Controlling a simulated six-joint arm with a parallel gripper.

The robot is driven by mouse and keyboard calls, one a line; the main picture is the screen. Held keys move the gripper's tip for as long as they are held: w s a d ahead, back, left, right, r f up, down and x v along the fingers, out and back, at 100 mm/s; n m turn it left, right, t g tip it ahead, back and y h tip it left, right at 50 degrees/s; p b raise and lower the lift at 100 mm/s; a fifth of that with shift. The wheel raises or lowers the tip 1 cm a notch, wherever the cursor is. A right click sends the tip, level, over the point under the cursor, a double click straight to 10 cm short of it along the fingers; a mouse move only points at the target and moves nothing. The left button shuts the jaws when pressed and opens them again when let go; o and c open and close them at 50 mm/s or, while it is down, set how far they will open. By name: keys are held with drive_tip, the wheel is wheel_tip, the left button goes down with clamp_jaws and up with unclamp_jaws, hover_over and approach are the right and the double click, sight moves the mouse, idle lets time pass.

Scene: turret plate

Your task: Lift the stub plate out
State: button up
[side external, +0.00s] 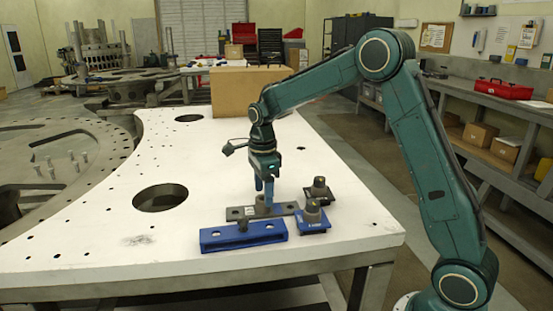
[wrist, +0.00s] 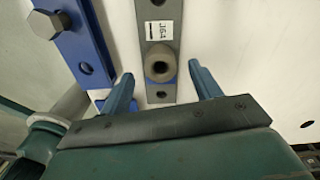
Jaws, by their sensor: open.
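The stub plate is a flat grey bar (side external: 236,213) with holes and a round stub; it lies on the white table behind a blue bar. In the wrist view the plate (wrist: 158,12) runs upright in the picture, with a white "J64" label and the ring-topped stub (wrist: 160,66). My gripper (side external: 264,197) points down over the plate at the stub. In the wrist view its two blue fingers (wrist: 163,82) are spread wide, one on each side of the stub, with gaps on both sides. Fingertip height against the stub is hard to tell.
A blue bar (side external: 243,238) with a bolt lies close in front; it also shows in the wrist view (wrist: 84,42). The white table (side external: 110,235) has a large hole and free room on the left.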

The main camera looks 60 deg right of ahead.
sight(263, 198)
drive_tip(key=shift+f, duration=1.65)
drive_tip(key=shift+r, duration=0.1)
clamp_jaws()
